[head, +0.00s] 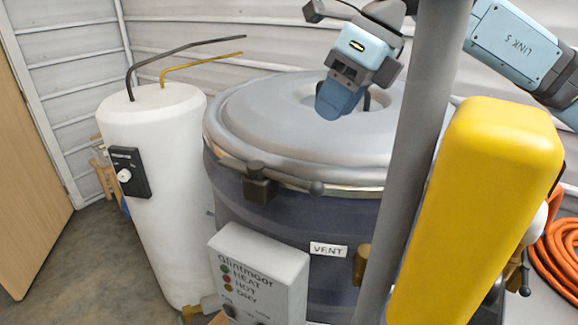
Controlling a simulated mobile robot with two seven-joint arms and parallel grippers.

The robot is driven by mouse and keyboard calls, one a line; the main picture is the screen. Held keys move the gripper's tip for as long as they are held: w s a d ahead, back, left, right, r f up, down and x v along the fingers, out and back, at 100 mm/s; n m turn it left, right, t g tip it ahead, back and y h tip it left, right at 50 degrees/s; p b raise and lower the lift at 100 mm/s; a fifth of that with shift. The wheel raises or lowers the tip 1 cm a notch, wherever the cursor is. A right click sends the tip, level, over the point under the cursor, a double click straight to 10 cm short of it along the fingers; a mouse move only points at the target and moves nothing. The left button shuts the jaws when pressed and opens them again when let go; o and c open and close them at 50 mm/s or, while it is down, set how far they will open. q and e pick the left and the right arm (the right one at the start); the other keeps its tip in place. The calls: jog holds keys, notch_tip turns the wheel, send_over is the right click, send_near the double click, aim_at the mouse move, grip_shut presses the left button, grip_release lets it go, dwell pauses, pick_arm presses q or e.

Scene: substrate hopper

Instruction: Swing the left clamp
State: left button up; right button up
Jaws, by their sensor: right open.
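The left clamp (260,187) is a dark block on the front rim of the hopper. Its bar lies along the rim, with a rounded knob (317,187) at its right end. The hopper lid (260,122) is a grey disc that sits on the drum. My right gripper (341,103) is over the middle of the lid, above and behind the clamp and apart from it. It is open, and its fingers point down, though the gap between them is hard to see. My left gripper is not in view.
A white tank (165,190) with two bent pipes stands left of the hopper. A control box (262,270) is on the hopper's front. A grey post and a yellow block (480,200) block the right side. An orange hose (560,255) lies at far right.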

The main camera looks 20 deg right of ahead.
aim_at(268, 173)
jog(key=p+x, duration=0.2)
jog(key=x, duration=1)
jog(key=shift+a+f, duration=0.15)
jog(key=shift+f, duration=0.1)
grip_shut()
